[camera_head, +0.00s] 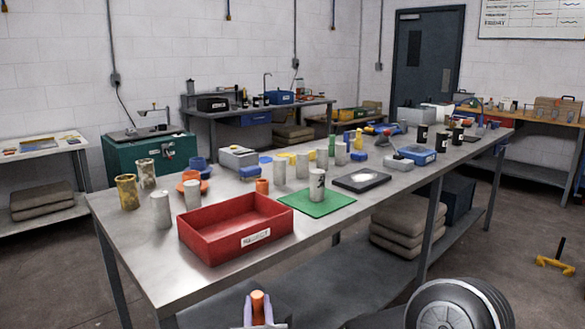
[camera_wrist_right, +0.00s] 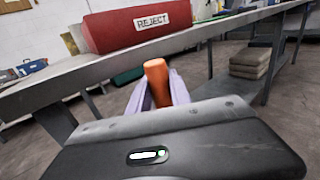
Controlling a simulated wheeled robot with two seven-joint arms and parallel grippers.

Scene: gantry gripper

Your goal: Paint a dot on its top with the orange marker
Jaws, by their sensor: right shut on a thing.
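My right gripper (camera_head: 258,312) shows at the bottom of the head view, in front of and below the table's near edge. It is shut on an orange marker (camera_head: 258,302), which stands up between its fingers. In the right wrist view the gripper (camera_wrist_right: 158,92) holds the same orange marker (camera_wrist_right: 156,72), tilted slightly, apart from the table. A pale grey cylinder (camera_head: 316,187) with a black mark on its side stands upright on a green mat (camera_head: 330,203). The task does not name whose top; this cylinder stands alone on the mat. My left gripper is not in view.
A red bin (camera_head: 210,244), labelled REJECT in the wrist view (camera_wrist_right: 110,28), sits at the table's front edge. Several grey cylinders stand behind it, with an orange cylinder (camera_head: 262,186) near its back edge. A dark plate (camera_head: 361,180) lies right of the mat.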

